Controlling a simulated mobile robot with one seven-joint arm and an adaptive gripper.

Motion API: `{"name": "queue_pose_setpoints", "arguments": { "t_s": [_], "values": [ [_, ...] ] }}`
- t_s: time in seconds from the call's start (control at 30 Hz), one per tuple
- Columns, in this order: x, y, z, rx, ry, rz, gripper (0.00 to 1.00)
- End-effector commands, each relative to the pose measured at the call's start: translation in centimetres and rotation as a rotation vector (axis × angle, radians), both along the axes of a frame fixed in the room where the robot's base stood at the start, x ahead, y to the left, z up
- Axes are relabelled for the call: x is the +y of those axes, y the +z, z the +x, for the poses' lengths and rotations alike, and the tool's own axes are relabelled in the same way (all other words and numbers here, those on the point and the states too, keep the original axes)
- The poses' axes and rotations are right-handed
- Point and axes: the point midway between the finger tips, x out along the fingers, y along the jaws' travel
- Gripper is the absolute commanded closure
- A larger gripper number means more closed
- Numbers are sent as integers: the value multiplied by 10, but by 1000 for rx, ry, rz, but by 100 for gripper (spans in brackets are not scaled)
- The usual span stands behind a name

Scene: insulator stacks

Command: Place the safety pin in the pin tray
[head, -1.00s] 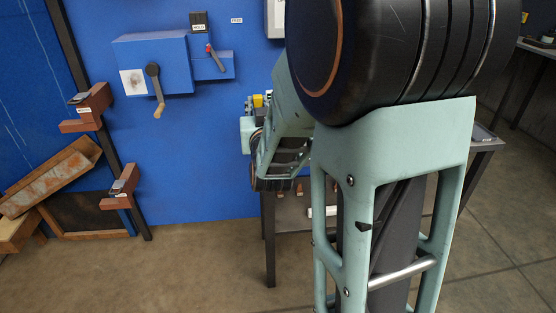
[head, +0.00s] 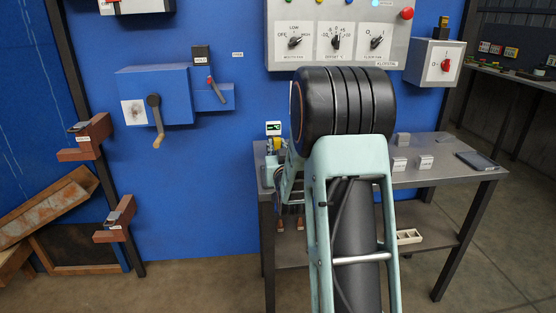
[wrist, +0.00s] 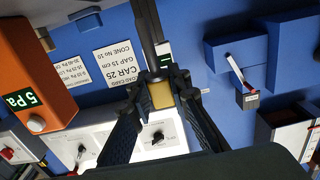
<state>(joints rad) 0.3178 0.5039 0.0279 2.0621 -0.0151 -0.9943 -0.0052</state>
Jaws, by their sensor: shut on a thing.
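In the wrist view my gripper (wrist: 163,104) is shut on a small yellow piece with a dark stem, which I take to be the safety pin (wrist: 161,93). A bit of yellow also shows past my arm in the head view (head: 276,144), above the left end of the table. My arm hides most of my gripper there. A dark flat tray (head: 477,160) with a small label at its front lies on the table's right end, well apart from my gripper; it looks like the pin tray, but I cannot read the label.
The grey table (head: 445,175) carries small labelled blocks (head: 399,164). A pale divided tray (head: 408,237) lies on its lower shelf. Behind stand a control panel (head: 370,58) and a blue crank box (head: 155,95). The wrist view shows an orange gauge (wrist: 40,75).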

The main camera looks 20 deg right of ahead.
Motion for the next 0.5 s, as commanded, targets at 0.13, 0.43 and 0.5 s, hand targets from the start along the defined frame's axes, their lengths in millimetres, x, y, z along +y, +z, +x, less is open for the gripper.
{"name": "queue_pose_setpoints", "arguments": {
  "t_s": [0.13,0.43,0.5],
  "values": [
    [-4,-6,4,-2,0,-1,100],
    [-6,-43,7,-1,1,-1,100],
    [-6,-42,7,-2,1,-2,100]
  ]
}}
